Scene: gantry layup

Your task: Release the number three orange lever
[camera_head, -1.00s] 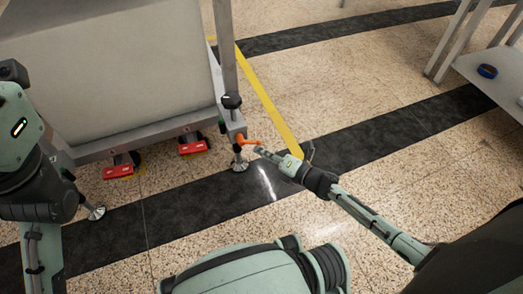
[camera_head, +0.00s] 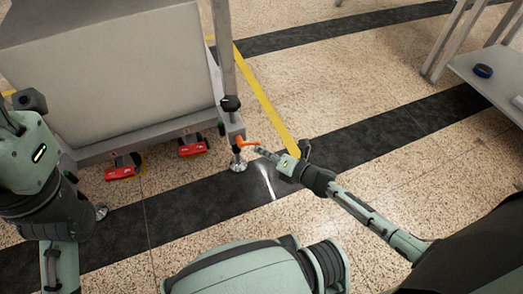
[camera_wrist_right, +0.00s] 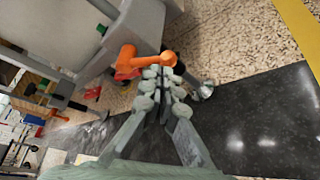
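The orange lever (camera_head: 247,142) sticks out from the lower corner of the metal frame, just above a levelling foot. In the right wrist view the orange lever (camera_wrist_right: 128,64) lies just beyond my fingertips, with its rounded end at them. My right gripper (camera_head: 260,151) is beside the lever's free end. In the wrist view the right gripper (camera_wrist_right: 161,73) has its fingers nearly together, with nothing visible between them. I cannot tell whether the tips touch the lever. No number shows on the lever. My left arm is at the left edge, and its gripper does not show.
The frame (camera_head: 150,141) carries a large pale block. Red pedals (camera_head: 193,146) sit below its near edge. A black knob (camera_head: 231,103) is on the post above the lever. A grey table (camera_head: 490,75) stands at the upper right. The floor right of the lever is clear.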

